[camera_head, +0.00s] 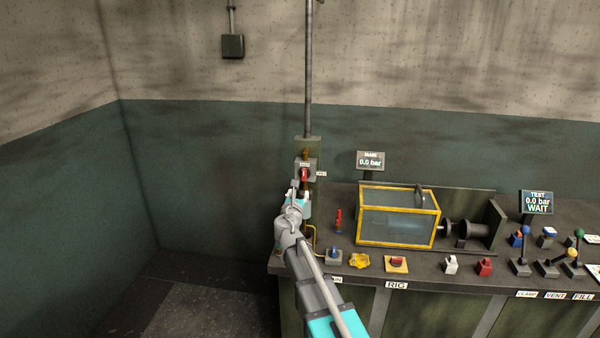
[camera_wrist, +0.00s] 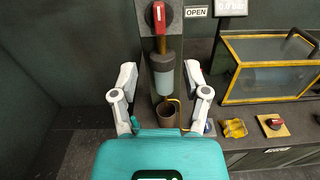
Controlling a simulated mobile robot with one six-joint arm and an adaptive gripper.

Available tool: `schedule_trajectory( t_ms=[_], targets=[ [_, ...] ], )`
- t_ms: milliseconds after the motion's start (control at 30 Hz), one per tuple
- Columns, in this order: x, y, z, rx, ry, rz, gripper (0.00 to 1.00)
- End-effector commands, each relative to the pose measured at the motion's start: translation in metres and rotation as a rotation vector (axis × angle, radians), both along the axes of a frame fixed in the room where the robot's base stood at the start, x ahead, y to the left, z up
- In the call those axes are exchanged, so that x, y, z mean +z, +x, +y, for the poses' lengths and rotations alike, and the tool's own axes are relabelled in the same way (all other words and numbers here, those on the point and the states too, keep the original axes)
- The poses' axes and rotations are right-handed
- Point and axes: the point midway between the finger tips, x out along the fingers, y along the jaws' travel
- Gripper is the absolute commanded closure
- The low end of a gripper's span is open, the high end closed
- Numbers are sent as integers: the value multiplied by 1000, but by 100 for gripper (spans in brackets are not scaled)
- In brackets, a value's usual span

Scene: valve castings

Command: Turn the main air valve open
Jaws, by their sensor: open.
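The main air valve has a red handle (camera_head: 304,174) on a grey plate, fixed to the upright green panel at the bench's left end. In the wrist view the red handle (camera_wrist: 158,15) stands upright at the top edge, with a white mark on it. An OPEN label (camera_wrist: 196,12) is to its right. My gripper (camera_wrist: 160,71) is open and empty. Its fingers appear on either side of the filter unit (camera_wrist: 161,74), below the handle and apart from it. In the head view my gripper (camera_head: 297,190) is just below the valve and partly hides the panel.
A MAIN display (camera_head: 370,160) reads 0.0 bar. A TEST display (camera_head: 537,203) reads 0.0 bar WAIT. A yellow-framed clear box (camera_head: 398,216) stands right of the valve. A yellow part (camera_head: 359,261) and a red knob (camera_head: 396,262) are along the bench front. Open floor lies left.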

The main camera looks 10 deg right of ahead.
Motion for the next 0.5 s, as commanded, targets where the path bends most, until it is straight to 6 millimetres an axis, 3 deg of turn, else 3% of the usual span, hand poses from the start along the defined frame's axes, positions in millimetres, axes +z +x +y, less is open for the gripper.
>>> schedule_trajectory(
  t_ms=[500],
  targets=[
    [1,4,0,6,-21,1,40]
  ],
)
